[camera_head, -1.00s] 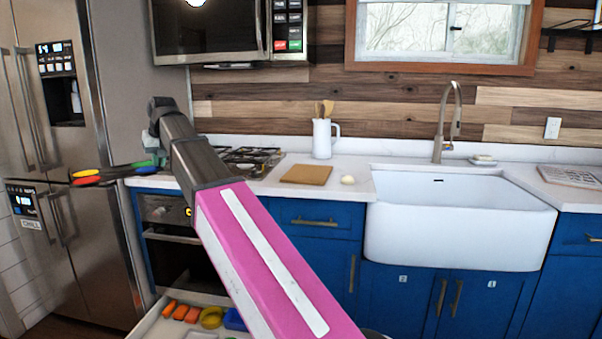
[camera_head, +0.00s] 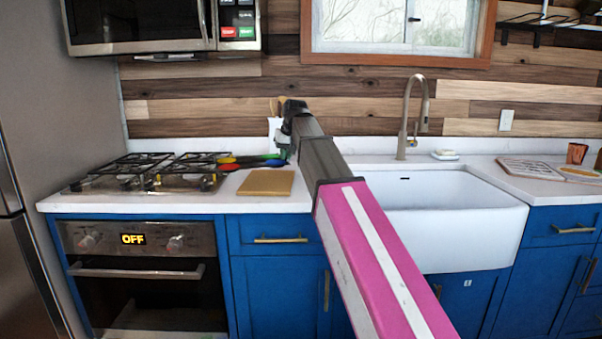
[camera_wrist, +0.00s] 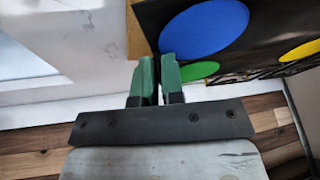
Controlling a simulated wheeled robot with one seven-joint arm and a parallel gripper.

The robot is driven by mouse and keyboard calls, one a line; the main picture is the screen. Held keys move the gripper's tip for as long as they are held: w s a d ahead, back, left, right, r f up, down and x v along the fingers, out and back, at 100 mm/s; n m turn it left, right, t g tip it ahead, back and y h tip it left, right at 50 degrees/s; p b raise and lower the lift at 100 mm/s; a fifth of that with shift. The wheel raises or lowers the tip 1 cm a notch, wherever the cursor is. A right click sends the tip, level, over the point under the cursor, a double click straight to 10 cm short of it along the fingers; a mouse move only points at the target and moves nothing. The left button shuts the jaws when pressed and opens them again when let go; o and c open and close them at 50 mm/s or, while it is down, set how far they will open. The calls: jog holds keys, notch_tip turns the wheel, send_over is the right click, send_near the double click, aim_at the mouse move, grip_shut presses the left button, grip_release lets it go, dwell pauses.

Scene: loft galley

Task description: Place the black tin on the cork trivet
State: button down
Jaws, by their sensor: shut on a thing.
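My gripper (camera_head: 284,152) is shut on the black tin (camera_wrist: 225,75), a flat dark thing with large blue, green and yellow spots. In the head view the tin (camera_head: 238,161) shows nearly edge-on as a thin band with coloured spots, to the left of my fingers. The green fingers (camera_wrist: 157,82) pinch its edge in the wrist view. The cork trivet (camera_head: 267,183) is a bare tan square on the white counter, right of the stove. The tin appears just above the trivet's back left edge in the picture; its height over the counter is unclear.
A gas stove (camera_head: 150,172) lies left of the trivet, close to the tin. A white sink (camera_head: 450,225) with a tall tap (camera_head: 410,120) stands to the right. A white jug (camera_head: 273,128) is mostly hidden behind my arm. A copper-coloured cup (camera_head: 577,153) stands far right.

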jog(key=w+d+f, duration=0.1)
jog(key=d, duration=0.1)
jog(key=w+d+f, duration=0.2)
jog(key=d, duration=0.1)
jog(key=shift+w+d+f, duration=0.2)
jog(key=shift+d+f, duration=0.05)
jog(key=shift+d, duration=0.05)
jog(key=shift+a+f, duration=0.1)
jog(key=shift+f, duration=2)
jog(key=c, duration=1.2)
grip_release()
jog(key=shift+c, duration=0.2)
jog(key=v, duration=1.2)
